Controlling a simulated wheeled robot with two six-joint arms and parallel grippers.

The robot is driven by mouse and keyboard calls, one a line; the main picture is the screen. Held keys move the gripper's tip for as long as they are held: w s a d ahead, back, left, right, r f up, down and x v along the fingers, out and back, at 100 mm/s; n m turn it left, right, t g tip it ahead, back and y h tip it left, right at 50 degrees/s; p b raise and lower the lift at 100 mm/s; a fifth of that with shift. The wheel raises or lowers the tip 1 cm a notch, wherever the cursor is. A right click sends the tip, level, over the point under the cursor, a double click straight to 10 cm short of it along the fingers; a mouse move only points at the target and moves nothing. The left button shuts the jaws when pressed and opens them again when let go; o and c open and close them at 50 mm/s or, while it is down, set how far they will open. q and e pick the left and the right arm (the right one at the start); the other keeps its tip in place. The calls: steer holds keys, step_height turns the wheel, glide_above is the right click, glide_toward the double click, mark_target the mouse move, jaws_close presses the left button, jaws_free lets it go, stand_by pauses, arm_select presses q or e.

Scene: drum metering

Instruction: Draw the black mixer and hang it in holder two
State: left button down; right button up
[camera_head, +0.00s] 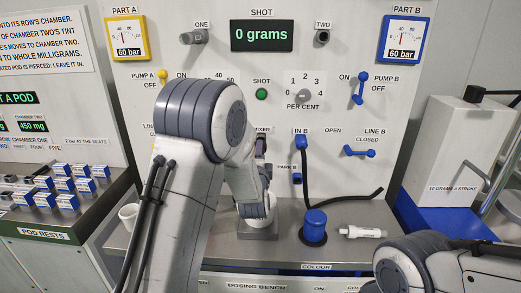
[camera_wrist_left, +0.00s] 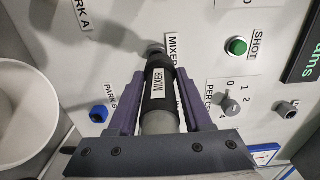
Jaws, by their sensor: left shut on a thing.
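The black mixer (camera_wrist_left: 158,88), with a white MIXER label, sits between the fingers of my left gripper (camera_wrist_left: 160,78) in the left wrist view. The gripper is shut on it. Its far end is close to the panel beside the MIXER sign (camera_wrist_left: 171,45); I cannot tell whether it still touches its seat there. In the head view my left arm hides most of this spot. Holder two (camera_head: 322,37) is a short grey socket with a dark mouth under the TWO sign, high on the panel. Holder one (camera_head: 194,37) is at its left. My right gripper is out of view.
Between the holders is the shot display (camera_head: 262,35), reading 0 grams. Blue levers (camera_head: 360,88) and a black hose (camera_head: 305,175) are at the right. A blue pot (camera_head: 314,226) and a white tube (camera_head: 362,231) are on the bench. A white cup (camera_wrist_left: 25,110) is at the left.

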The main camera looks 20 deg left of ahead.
arm_select(q)
steer(key=shift+b+v, duration=0.35)
steer(key=shift+v, duration=1.7)
steer(key=shift+f, duration=0.1)
